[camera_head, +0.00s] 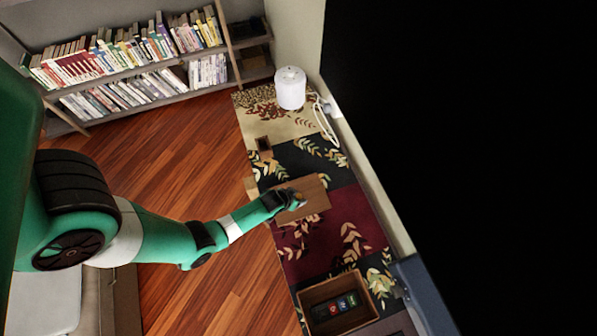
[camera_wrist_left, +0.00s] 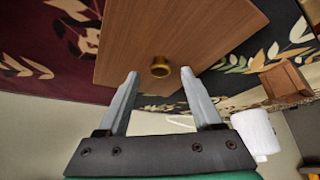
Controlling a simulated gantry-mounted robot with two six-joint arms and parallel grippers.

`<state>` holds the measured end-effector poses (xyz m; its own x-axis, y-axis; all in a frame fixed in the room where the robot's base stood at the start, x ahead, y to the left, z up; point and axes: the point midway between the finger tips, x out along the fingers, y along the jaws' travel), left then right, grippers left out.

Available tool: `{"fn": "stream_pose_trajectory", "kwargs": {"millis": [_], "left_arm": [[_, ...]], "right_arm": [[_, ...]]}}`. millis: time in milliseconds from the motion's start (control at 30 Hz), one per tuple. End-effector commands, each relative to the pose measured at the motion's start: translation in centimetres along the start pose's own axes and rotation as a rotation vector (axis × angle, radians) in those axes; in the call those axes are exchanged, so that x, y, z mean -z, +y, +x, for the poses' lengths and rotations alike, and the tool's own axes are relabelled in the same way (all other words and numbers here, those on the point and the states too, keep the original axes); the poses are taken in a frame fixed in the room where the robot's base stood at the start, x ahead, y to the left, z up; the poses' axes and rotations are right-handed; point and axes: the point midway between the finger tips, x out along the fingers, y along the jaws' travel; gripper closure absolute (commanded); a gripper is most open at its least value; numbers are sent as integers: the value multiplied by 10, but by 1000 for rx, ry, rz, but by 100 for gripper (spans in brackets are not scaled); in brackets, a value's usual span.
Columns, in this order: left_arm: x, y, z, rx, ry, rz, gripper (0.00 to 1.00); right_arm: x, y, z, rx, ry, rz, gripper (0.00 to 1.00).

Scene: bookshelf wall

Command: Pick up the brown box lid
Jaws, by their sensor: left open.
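The brown box lid (camera_head: 313,199) is a flat wooden panel lying on the patterned cloth in the head view. My left gripper (camera_head: 299,199) is over the lid in the head view. I cannot tell whether the fingers touch the lid. My right gripper is not in view.
An open brown box (camera_head: 356,318) with dark items inside stands at the near end of the cloth. A white cylinder (camera_head: 290,88) with a cord stands at the far end, near a small brown box (camera_head: 264,146). A bookshelf (camera_head: 140,70) lines the back; wooden floor lies left.

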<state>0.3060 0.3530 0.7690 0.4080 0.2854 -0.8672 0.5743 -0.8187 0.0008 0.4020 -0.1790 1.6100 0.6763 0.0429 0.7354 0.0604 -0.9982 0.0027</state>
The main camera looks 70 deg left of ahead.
Motion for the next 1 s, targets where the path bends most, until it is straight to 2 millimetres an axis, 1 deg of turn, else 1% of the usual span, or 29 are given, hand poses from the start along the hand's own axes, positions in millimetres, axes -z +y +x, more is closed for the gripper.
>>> {"fn": "stream_pose_trajectory", "kwargs": {"millis": [33,100,333,367,400,467,600,667,700,733,1000], "left_arm": [[-2,0,12,1,-1,-1,33],[-1,0,18,0,0,0,33],[0,0,18,1,0,0,33],[0,0,17,1,0,0,37],[0,0,17,1,0,0,44],[0,0,17,1,0,0,55],[0,-1,17,1,0,0,80],[0,-1,17,1,0,0,91],[0,-1,17,1,0,0,98],[0,-1,17,1,0,0,100],[1,0,17,0,2,0,100]], "right_arm": [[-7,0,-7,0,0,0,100],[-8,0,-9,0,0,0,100],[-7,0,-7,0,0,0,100],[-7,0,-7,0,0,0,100],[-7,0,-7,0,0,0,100],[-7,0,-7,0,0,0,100],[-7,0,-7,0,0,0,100],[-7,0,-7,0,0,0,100],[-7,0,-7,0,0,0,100],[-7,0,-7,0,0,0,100],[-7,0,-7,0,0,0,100]]}}
